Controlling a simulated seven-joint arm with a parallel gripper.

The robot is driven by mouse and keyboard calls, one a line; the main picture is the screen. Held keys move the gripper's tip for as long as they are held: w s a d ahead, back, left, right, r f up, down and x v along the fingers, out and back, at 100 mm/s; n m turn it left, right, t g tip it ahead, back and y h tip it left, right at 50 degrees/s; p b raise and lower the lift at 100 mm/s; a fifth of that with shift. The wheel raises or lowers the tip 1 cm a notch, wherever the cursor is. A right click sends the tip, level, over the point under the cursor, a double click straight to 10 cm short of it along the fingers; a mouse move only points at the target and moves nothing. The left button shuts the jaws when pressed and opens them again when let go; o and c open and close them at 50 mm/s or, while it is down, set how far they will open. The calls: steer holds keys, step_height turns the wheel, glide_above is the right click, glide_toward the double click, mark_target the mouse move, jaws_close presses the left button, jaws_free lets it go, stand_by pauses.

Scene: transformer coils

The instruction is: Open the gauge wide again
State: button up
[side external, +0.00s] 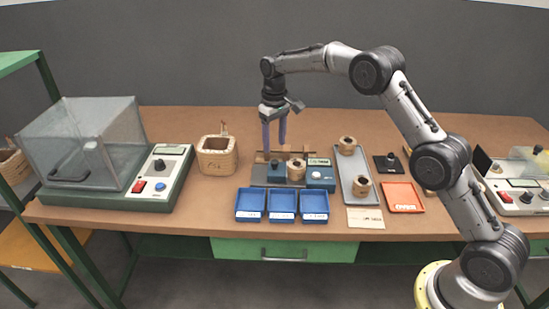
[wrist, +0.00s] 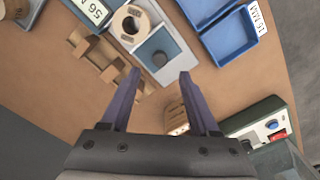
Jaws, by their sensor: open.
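The gauge is a grey plate with a blue-grey sliding block (wrist: 157,48) that carries a dark round knob (wrist: 160,58). Its blue display unit (side external: 320,175) stands at the plate's right end in the side view. A tan wound coil (side external: 297,168) sits on the gauge between block and display; it also shows in the wrist view (wrist: 126,36). Block and coil look close together; I cannot tell if they touch. My gripper (side external: 275,148) is open and empty, fingers pointing down above and behind the knob. In the wrist view the fingertips (wrist: 160,74) are on either side below the knob.
A notched wooden rack (wrist: 100,62) lies behind the gauge. Three blue trays (side external: 283,218) stand in front. A woven basket (side external: 217,165) and covered tester (side external: 158,182) are at left. A grey tray with coils (side external: 360,167) and an orange tray (side external: 403,208) are at right.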

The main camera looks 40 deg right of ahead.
mark_target(274, 161)
step_height(274, 161, down, 6)
steer(key=shift+f, duration=0.25)
jaws_close()
stand_by(0.4)
stand_by(1.1)
